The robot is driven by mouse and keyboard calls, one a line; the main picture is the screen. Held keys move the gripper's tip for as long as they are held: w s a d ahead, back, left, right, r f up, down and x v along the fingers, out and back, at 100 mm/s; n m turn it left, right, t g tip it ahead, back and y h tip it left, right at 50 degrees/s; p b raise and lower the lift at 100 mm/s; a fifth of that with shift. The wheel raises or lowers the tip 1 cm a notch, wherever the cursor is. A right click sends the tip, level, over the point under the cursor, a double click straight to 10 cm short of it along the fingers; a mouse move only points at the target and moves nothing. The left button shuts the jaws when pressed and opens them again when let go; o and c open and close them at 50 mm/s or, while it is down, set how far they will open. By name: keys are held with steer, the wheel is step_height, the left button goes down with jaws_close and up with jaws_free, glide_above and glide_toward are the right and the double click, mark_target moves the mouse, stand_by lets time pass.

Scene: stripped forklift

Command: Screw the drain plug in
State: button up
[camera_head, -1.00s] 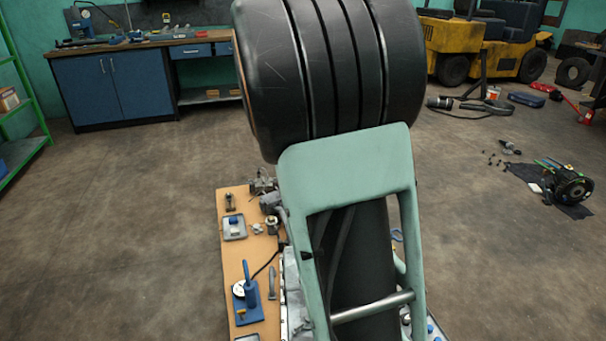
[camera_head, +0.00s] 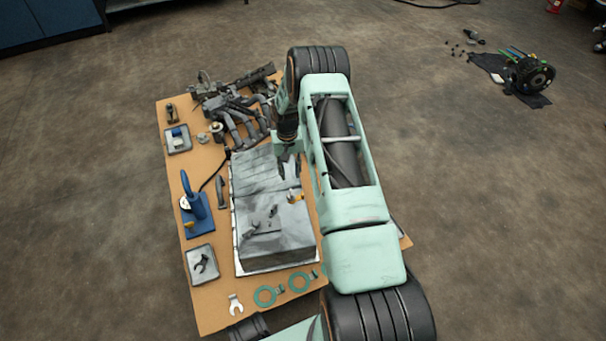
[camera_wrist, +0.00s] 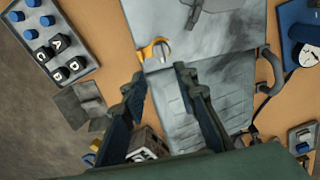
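A grey metal casting (camera_head: 275,232) lies on the board in the head view, and its flat grey face (camera_wrist: 205,95) fills the middle of the wrist view. A small orange and metal part (camera_head: 295,197) sits on it. It also shows in the wrist view (camera_wrist: 155,48), just beyond my fingertips. I cannot tell for sure whether this is the drain plug. My gripper (camera_head: 288,165) hangs above the casting's far half in the head view. In the wrist view my gripper (camera_wrist: 158,78) is open, with nothing between its fingers. My arm hides the casting's right side.
In the wrist view, a tray of black and blue pieces (camera_wrist: 78,70) lies left.

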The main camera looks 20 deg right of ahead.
mark_target(291, 193)
steer(key=shift+s+f, duration=0.15)
steer(key=shift+f, duration=0.35)
steer(key=shift+s+f, duration=0.15)
steer(key=shift+f, duration=0.35)
step_height(291, 193, down, 10)
steer(key=b, duration=0.3)
steer(key=shift+b, duration=0.3)
jaws_close()
steer(key=m+b, duration=0.1)
steer(key=m, duration=0.1)
steer(key=m+b, duration=0.1)
steer(key=m, duration=0.1)
steer(key=shift+a+f, duration=0.15)
steer(key=shift+m, duration=1.3)
